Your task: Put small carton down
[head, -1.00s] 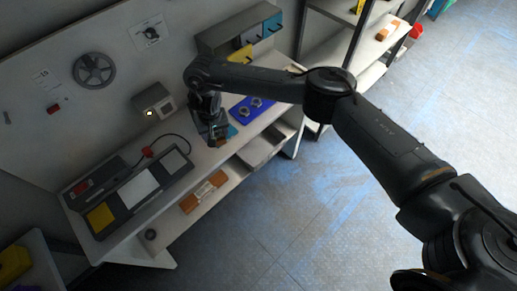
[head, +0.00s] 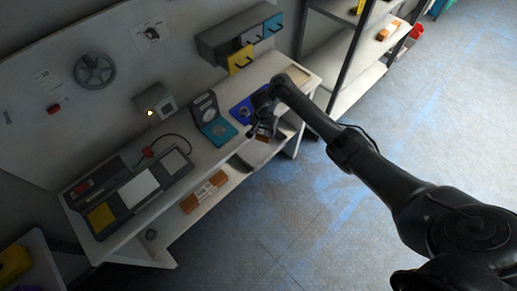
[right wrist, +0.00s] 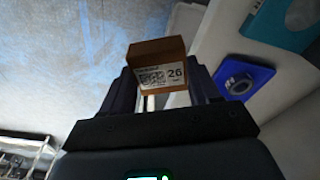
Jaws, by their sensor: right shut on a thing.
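My right gripper (head: 258,130) is over the front edge of the workbench, in front of the blue tray (head: 240,111). In the right wrist view my right gripper (right wrist: 165,92) is shut on the small carton (right wrist: 157,64), a brown box with a white label showing a code and "26". In the head view the carton is mostly hidden by the gripper. The floor and the bench edge show behind it in the right wrist view. My left gripper is not in view.
A teal device with a round dial (head: 219,133) stands left of the blue tray. A console with yellow, white and grey panels (head: 138,187) fills the bench's left part. An open drawer or shelf (head: 257,152) is below the bench. An orange-and-white item (head: 204,190) lies on the lower shelf.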

